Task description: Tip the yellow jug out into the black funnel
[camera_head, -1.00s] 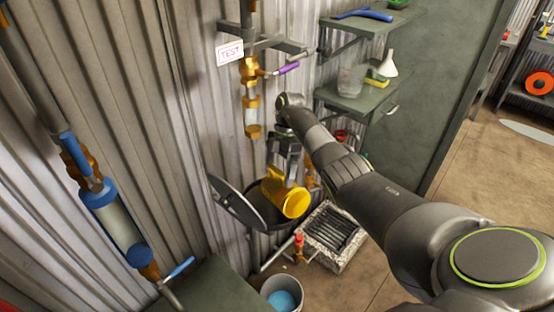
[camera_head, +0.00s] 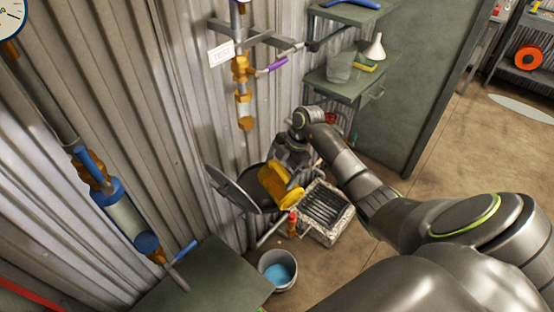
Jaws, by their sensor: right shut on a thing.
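The yellow jug (camera_head: 279,189) hangs tilted in my right gripper (camera_head: 294,170), which is shut on it. The jug is low beside the corrugated wall. Behind and left of it is a dark round bowl shape, which looks like the black funnel (camera_head: 252,180); the jug hides part of it. A grey hinged lid (camera_head: 231,190) stands open at its left. I cannot tell whether the jug's mouth is over the funnel or whether anything is flowing. My left gripper is out of view.
A drain grate (camera_head: 322,207) in a pale frame lies right of the jug. A bucket with blue contents (camera_head: 278,270) stands in front. A red-handled valve (camera_head: 292,222) sits between them. Brass pipework (camera_head: 243,72) hangs above, and shelves (camera_head: 347,85) stand behind.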

